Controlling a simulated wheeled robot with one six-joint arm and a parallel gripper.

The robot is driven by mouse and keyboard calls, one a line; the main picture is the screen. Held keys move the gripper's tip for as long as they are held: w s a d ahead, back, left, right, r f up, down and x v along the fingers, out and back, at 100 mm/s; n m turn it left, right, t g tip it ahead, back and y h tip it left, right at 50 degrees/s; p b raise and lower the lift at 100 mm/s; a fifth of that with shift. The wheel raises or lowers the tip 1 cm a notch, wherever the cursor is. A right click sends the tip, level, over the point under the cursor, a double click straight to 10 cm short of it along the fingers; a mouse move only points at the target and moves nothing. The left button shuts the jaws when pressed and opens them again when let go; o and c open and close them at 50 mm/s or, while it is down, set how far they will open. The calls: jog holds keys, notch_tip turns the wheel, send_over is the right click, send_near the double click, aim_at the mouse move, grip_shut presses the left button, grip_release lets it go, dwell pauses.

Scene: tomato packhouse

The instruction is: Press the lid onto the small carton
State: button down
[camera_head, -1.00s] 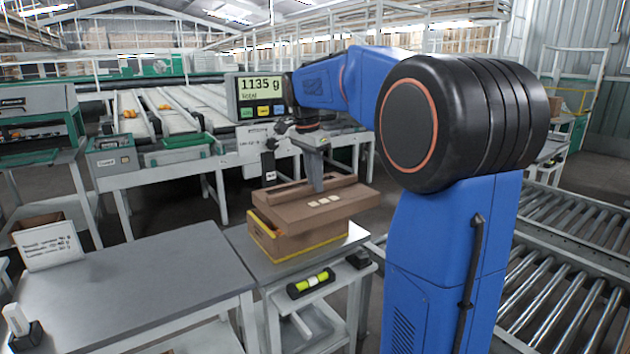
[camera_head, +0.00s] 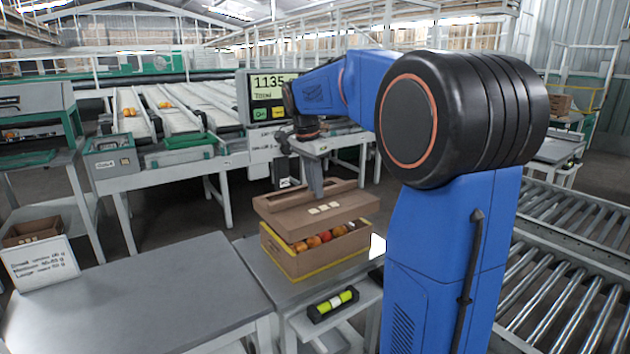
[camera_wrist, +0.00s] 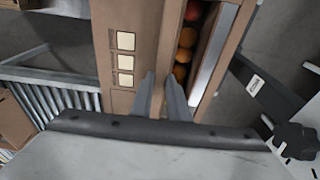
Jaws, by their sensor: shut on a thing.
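The small carton (camera_head: 292,266) is a brown open box with a yellow line along its bottom edge, standing on a grey bench top. Red and orange tomatoes show inside it along the right and front. The brown lid (camera_head: 285,221), with pale square marks, is above the carton and askew to it, set toward the back left; the front and right opening is uncovered. My gripper (camera_head: 316,195) points down and is shut on the lid's raised ridge. In the wrist view, the fingers (camera_wrist: 163,98) pinch the ridge, with the lid's marks (camera_wrist: 126,61) to the left and tomatoes (camera_wrist: 187,38) to the right.
A scale display (camera_head: 268,93) stands behind the carton. A yellow-green spirit level (camera_head: 333,305) lies in front of it. An empty grey table (camera_head: 150,290) is at left, with a printed sign (camera_head: 40,262). Roller conveyors (camera_head: 560,290) run at right.

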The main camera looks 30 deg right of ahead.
jog(key=shift+f, duration=1.7)
jog(key=shift+f, duration=2.05)
dwell(1.1)
jog(key=c, duration=1.6)
grip_release()
jog(key=c, duration=0.3)
jog(key=shift+c, duration=0.2)
jog(key=shift+r, duration=4)
jog(key=shift+s, duration=0.1)
